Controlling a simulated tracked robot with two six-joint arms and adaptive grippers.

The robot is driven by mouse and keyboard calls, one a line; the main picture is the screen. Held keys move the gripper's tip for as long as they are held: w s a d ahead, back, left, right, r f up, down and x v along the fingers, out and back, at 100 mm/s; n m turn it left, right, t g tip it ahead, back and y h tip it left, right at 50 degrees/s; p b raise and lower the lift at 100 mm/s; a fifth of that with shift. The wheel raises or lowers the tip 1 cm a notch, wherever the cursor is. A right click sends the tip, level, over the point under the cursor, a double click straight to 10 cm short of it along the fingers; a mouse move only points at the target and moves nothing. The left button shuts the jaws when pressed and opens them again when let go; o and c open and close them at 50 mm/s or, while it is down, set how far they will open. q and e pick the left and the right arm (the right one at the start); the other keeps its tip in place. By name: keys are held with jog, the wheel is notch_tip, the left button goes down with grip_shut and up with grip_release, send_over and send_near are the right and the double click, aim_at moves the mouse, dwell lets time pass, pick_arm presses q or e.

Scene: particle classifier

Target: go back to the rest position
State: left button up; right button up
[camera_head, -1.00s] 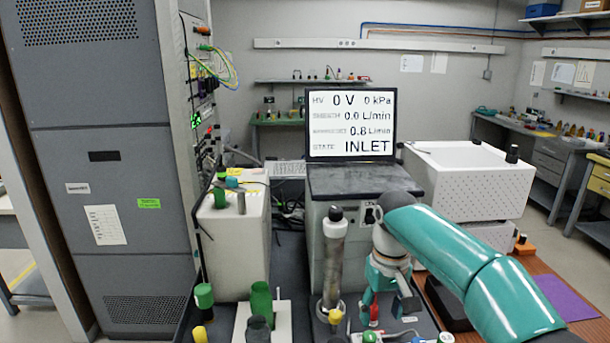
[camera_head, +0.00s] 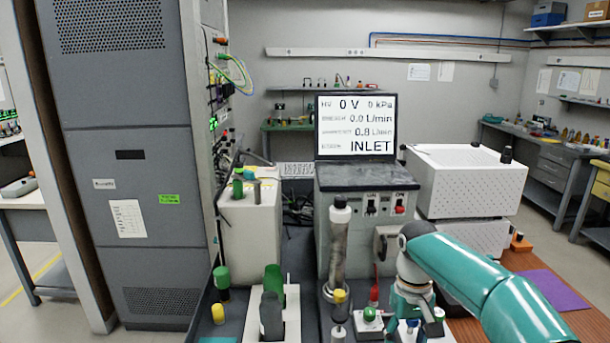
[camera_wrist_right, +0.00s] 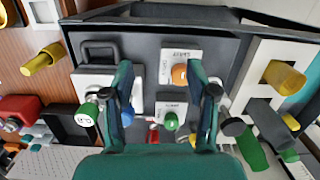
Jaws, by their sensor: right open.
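My right arm comes in from the right in the head view, and its gripper (camera_head: 412,322) hangs low over the bench front, partly cut off by the frame edge. In the right wrist view the gripper (camera_wrist_right: 160,80) has its two fingers apart, with nothing held between them. Below the fingers, small labelled blocks carry an orange knob (camera_wrist_right: 180,75) and a green knob (camera_wrist_right: 171,121). My left gripper is not in view. The screen (camera_head: 355,125) reads 0 V, 0 kPa, 0.0 L/min, 0.8 L/min and INLET.
A grey metal column (camera_head: 338,243) with a dark cap stands upright left of my right arm. Behind are the instrument box (camera_head: 365,225) and a white perforated box (camera_head: 465,185). Several green and yellow capped items crowd the bench front. A tall grey cabinet (camera_head: 125,175) stands left.

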jog(key=s+f+g+y, duration=0.1)
jog(key=s+f+g, duration=0.1)
jog(key=s+f, duration=0.6)
jog(key=s+f+g, duration=0.2)
jog(key=s+f, duration=0.2)
jog(key=f, duration=0.7)
jog(key=s+a+f+m+t+y, duration=0.3)
jog(key=s+a+f+t, duration=0.2)
jog(key=s+f, duration=0.8)
jog(key=shift+s+a+t, duration=0.4)
jog(key=shift+s+a, duration=0.2)
jog(key=shift+a, duration=0.8)
